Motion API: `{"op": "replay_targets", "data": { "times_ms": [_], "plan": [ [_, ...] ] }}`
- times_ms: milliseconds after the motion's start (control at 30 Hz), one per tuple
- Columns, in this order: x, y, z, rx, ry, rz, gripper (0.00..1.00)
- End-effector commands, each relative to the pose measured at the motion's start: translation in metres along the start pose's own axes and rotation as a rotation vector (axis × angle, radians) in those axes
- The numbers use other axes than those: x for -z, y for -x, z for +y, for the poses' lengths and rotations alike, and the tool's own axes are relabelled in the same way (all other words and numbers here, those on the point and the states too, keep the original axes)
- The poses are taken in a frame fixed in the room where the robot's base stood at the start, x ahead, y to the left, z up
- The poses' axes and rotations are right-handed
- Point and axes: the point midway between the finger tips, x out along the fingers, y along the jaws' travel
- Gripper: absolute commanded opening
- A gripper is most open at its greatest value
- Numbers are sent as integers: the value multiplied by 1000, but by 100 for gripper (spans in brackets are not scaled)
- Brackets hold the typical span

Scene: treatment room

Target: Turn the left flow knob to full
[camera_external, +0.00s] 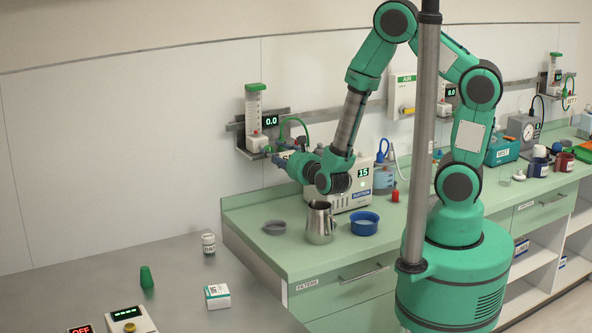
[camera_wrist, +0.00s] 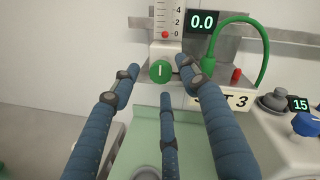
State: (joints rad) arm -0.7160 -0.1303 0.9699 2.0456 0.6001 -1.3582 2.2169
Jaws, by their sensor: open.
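The left flow meter (camera_external: 255,115) is on the wall rail, a clear tube with a green top and a white block. Its round green flow knob (camera_wrist: 160,71) faces me in the wrist view, with a white mark upright on it. The display (camera_wrist: 202,22) beside it reads 0.0, and a red ball sits at 0 on the scale (camera_wrist: 167,18). My gripper (camera_wrist: 169,80) is open, with three blue fingers spread left, right and below the knob; contact cannot be told. In the external view my gripper (camera_external: 281,160) is just below the meter, and the knob is hidden.
A green hose (camera_wrist: 262,50) loops right of the knob near a red cap (camera_wrist: 236,75). Below my arm, the counter holds a white device (camera_external: 352,190) reading 15, a steel jug (camera_external: 320,224) and a blue bowl (camera_external: 365,223). More flow meters are farther right.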

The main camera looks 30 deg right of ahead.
Motion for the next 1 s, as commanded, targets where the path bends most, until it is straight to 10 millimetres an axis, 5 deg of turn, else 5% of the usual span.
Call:
{"op": "replay_targets", "data": {
  "times_ms": [600,833,1000],
  "plan": [
    [0,-21,0,-1,0,0,45],
    [0,-20,0,0,0,0,1],
    [0,-21,0,0,2,-1,1]
  ]
}}
